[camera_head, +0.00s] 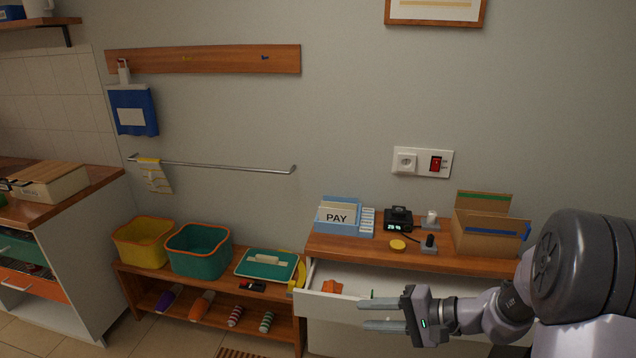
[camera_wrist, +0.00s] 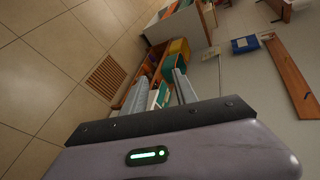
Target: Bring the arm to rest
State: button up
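My gripper (camera_head: 362,315) is in front of the open white drawer, at the lower middle of the head view. Its two fingers are parted, point left and have nothing between them. In the wrist view my gripper (camera_wrist: 161,76) also shows its two grey fingers apart, with the shelf bench beyond them. My arm reaches in from the right edge of the head view.
The white drawer (camera_head: 455,287) stands open below the wooden top (camera_head: 470,263), with an orange item (camera_head: 332,286) inside. A cardboard box (camera_head: 480,240) and a blue PAY file box (camera_head: 338,230) stand on top. The bench at left holds yellow (camera_head: 142,252) and teal (camera_head: 199,262) bins.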

jog(key=s+a+r+n+g+h, duration=0.1)
jog(key=s+a+r+g+h, duration=0.1)
jog(key=s+a+r, duration=0.3)
jog(key=s+a+r+n+g+h, duration=0.1)
jog(key=s+r+n, duration=0.15)
jog(key=s, duration=0.45)
jog(key=s+d+r+t+h, duration=0.1)
jog(key=s+r+h, duration=0.1)
jog(key=s, duration=0.4)
jog(key=s+d+r+t+h, duration=0.2)
jog(key=s+h, duration=0.2)
jog(key=s, duration=0.2)
jog(key=shift+d+r, duration=0.2)
jog(key=shift+r, duration=0.2)
